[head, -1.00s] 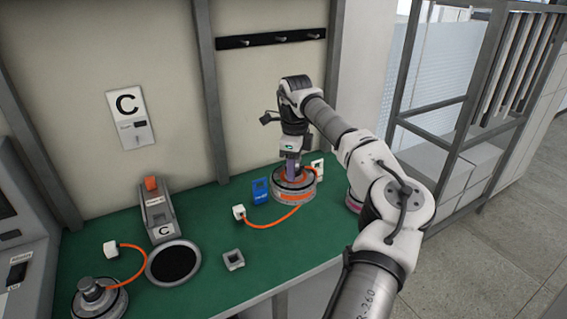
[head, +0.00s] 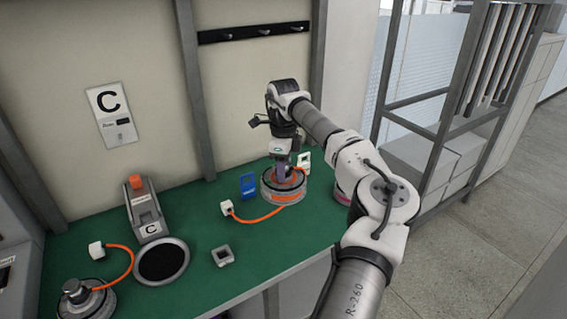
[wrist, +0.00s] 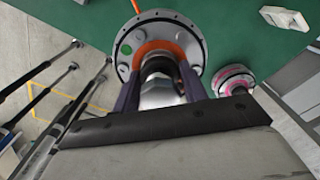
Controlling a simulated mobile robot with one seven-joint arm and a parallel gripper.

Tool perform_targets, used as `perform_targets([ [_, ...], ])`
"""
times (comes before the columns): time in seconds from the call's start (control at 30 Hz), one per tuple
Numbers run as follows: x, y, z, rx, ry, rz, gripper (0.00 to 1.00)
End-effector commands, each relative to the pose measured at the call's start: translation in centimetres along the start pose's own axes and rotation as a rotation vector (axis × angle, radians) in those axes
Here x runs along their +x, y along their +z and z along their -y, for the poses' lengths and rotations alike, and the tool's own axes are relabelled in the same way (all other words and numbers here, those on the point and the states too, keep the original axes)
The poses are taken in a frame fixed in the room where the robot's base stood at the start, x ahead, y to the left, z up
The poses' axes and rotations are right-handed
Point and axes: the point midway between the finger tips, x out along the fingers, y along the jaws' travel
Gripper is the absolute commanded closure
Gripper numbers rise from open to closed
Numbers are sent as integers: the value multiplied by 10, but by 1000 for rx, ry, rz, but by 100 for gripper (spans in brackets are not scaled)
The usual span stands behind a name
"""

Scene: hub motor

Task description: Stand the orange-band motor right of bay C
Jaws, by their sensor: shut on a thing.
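The orange-band motor (head: 284,196) is upright on the green bench, toward its right end. Its orange cable runs left to a white plug (head: 227,208). My gripper (head: 283,174) points down over the motor; in the wrist view its fingers (wrist: 160,88) are shut on the motor's central shaft, with the orange ring and grey flange (wrist: 197,48) around it. I cannot tell whether the motor's base touches the bench. Bay C has a sign (head: 116,115), a grey stand marked C (head: 147,215) and a round black pad (head: 162,262) at the left.
Another motor (head: 85,298) with an orange cable stands at the front left. A pink-banded motor (wrist: 235,80) is near the bench's right end. A blue card (head: 247,185) and a small grey square block (head: 223,256) are on the bench. Green surface is clear between pad and block.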

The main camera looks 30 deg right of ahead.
Motion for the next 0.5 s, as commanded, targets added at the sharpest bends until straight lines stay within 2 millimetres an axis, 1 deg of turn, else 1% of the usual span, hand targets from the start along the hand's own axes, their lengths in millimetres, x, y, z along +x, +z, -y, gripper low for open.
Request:
perform_targets([
  [0.1, 16, 0, 0, -1, -2, 1, 100],
  [0.5, 65, 0, 0, 0, -2, 1, 100],
])
